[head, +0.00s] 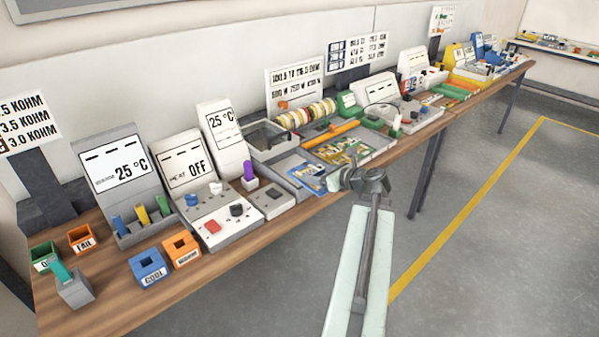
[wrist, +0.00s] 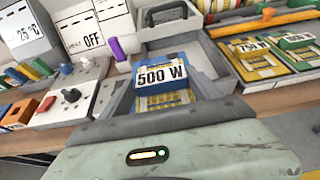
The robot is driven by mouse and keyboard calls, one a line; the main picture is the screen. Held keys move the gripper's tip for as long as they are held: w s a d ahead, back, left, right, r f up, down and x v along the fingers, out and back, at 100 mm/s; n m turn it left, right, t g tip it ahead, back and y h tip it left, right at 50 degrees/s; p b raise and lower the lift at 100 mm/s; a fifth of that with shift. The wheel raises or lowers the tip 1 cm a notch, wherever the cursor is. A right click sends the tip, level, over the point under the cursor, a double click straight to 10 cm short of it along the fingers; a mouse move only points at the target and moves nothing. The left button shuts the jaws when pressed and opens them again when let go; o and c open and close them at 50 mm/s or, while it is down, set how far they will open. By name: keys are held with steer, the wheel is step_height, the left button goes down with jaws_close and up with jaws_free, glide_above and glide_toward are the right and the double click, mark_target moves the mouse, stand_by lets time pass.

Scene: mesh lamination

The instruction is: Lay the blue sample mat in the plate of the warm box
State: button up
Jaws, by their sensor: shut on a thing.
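The blue sample mat (head: 312,176) shows a yellow pattern and, in the wrist view (wrist: 161,82), a white "500 W" label. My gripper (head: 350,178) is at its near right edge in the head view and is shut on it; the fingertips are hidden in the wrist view. The mat is over a shallow grey tray, and I cannot tell its height. An open grey box (head: 272,140) with a dark inside stands behind the mat, just right of a "25 °C" display; it looks like the warm box, though no label confirms it. It also shows in the wrist view (wrist: 165,14).
Another grey tray (head: 378,152) to the right holds several patterned mats, with an orange bar (head: 331,132) behind. A switch panel (head: 228,219) and a purple-handled unit (head: 265,199) stand left. Floor in front of the table is free.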

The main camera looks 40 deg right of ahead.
mark_target(311, 164)
steer(key=w+d, duration=0.1)
steer(key=w, duration=0.3)
steer(key=w+d+f, duration=0.1)
steer(key=w+d, duration=0.1)
steer(key=w, duration=0.2)
steer(key=w+d+b, duration=0.1)
steer(key=w+d, duration=0.1)
steer(key=w, duration=0.2)
steer(key=shift+w+f, duration=0.15)
steer(key=shift+w, duration=0.1)
steer(key=f+b, duration=0.1)
steer(key=w+f+b, duration=0.1)
steer(key=f+b, duration=0.1)
steer(key=shift+w+d+f, duration=0.1)
steer(key=shift+d+f, duration=0.1)
steer(key=shift+f+b, duration=0.65)
steer(key=shift+b, duration=0.3)
steer(key=o, duration=1.5)
steer(key=shift+s+a+f, duration=0.1)
steer(key=shift+s+a, duration=0.05)
steer(key=shift+s, duration=0.05)
steer(key=shift+r, duration=0.2)
steer(key=shift+r+p, duration=0.5)
steer(key=shift+p, duration=0.25)
steer(key=p+v, duration=0.4)
steer(key=v, duration=0.7)
steer(key=shift+w+r, duration=0.1)
steer(key=shift+r, duration=0.05)
steer(key=shift+s, duration=0.4)
